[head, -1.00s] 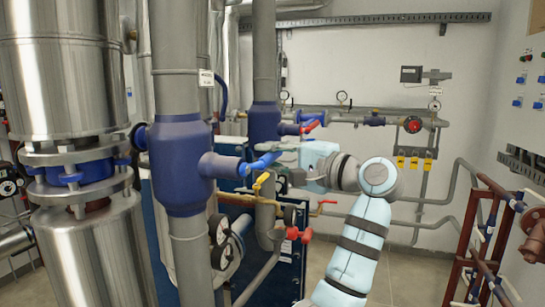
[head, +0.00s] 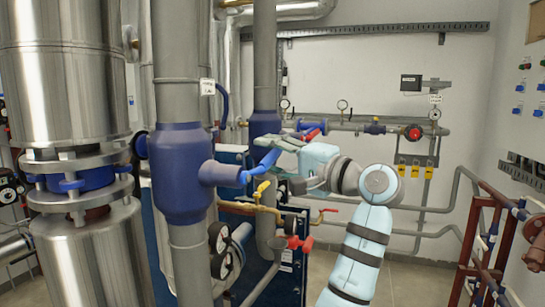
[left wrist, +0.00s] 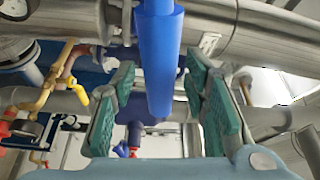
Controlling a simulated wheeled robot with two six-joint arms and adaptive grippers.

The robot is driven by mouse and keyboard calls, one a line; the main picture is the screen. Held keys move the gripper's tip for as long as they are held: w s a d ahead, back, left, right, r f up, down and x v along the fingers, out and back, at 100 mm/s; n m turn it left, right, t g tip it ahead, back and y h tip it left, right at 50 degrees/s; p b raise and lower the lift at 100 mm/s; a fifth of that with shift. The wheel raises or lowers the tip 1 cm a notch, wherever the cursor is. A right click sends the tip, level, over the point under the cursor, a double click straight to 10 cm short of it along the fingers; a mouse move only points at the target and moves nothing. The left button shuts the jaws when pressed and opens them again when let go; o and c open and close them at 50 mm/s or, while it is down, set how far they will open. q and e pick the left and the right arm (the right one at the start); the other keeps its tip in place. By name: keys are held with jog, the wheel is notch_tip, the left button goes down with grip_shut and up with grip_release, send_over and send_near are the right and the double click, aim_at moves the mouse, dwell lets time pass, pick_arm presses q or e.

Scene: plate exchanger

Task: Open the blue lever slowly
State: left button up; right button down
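The blue lever (head: 262,167) sticks out from the blue valve body (head: 180,172) on the grey vertical pipe and slants up to the right. My left gripper (head: 284,150) is at its outer end. In the left wrist view the lever (left wrist: 160,55) runs down between the green-padded fingers of my left gripper (left wrist: 160,112). The fingers stand apart, with a visible gap on each side of the lever, so the gripper looks open around it. Contact cannot be made out in the head view. My right gripper is not in view.
A yellow lever (head: 261,191) and a red valve handle (head: 300,243) sit just below. A red lever (head: 312,134) on a second blue valve is close behind my gripper. A large steel vessel (head: 62,75) stands at left. A red pipe frame (head: 490,235) stands at right.

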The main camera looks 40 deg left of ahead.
pick_arm(q)
jog(key=d, duration=1.2)
jog(key=shift+w+f, duration=0.2)
jog(key=shift+f, duration=0.2)
jog(key=shift+a, duration=0.1)
